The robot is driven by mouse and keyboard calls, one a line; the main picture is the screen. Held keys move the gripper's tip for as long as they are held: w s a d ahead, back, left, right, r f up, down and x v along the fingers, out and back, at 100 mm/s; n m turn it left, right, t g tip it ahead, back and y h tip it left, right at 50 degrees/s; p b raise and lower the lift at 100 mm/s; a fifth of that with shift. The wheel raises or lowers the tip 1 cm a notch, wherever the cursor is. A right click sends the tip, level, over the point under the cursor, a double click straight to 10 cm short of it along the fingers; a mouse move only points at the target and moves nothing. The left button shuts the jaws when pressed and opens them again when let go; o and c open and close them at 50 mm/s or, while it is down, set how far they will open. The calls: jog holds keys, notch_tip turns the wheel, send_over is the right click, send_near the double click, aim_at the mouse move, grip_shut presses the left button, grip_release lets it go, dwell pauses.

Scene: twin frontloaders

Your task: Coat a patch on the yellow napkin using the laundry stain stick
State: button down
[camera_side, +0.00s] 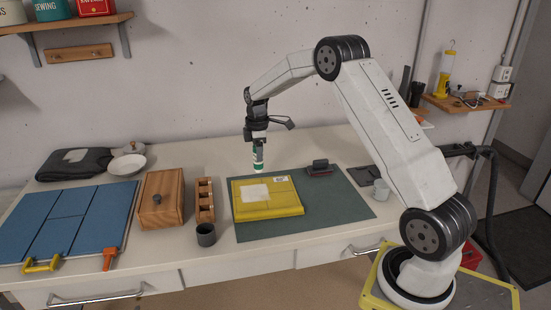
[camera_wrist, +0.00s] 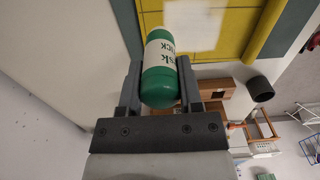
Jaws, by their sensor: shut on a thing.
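My gripper (camera_side: 257,138) is shut on the laundry stain stick (camera_side: 258,158), a green and white tube with lettering. The stick hangs roughly upright above the far part of the yellow napkin (camera_side: 285,207), and its lower end looks clear of the cloth. The napkin lies folded on a grey-green mat (camera_side: 330,215), with a pale patch (camera_side: 255,193) and a small white label on top. In the wrist view the stick (camera_wrist: 159,80) sits between both fingers. The napkin (camera_wrist: 240,25) and the pale patch (camera_wrist: 195,22) show beyond it. The stick's tip is hidden there.
A dark brush-like block (camera_side: 319,169) lies behind the napkin on the mat. A dark cup (camera_side: 206,235), slotted wooden holder (camera_side: 205,202) and wooden box (camera_side: 161,200) stand left. A blue board (camera_side: 75,220) lies farther left. A grey cup (camera_side: 381,190) stands right. The front mat is bare.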

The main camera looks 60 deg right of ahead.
jog(key=shift+r, duration=1.7)
jog(key=shift+s+a, duration=0.1)
jog(key=s+a, duration=0.1)
jog(key=s, duration=0.1)
jog(key=s+a, duration=0.2)
jog(key=shift+s+a, duration=0.1)
jog(key=shift+a, duration=0.15)
jog(key=shift+f, duration=0.1)
